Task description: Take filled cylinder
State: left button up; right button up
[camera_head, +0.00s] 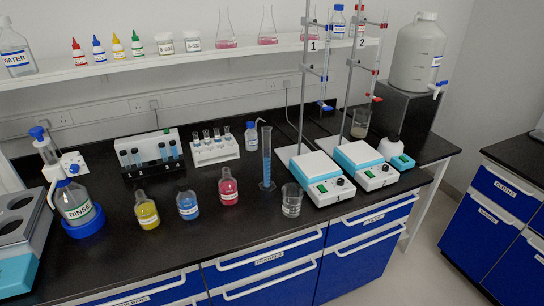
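A tall graduated cylinder (267,165) stands upright on the black bench top, in the middle of the head view. Neither of my grippers shows in this view, and nothing holds the cylinder.
Stands (304,80) rise on the right. A shelf (180,62) runs above. The bench's front middle is clear.

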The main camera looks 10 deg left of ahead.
aim_at(267, 185)
jog(key=i+l+u, duration=0.2)
jog(key=l, duration=0.25)
jog(key=l+u, duration=0.2)
jog(key=l, duration=0.2)
jog(key=i+l+u, duration=0.2)
jog(key=l, duration=0.3)
jog(key=k, duration=0.05)
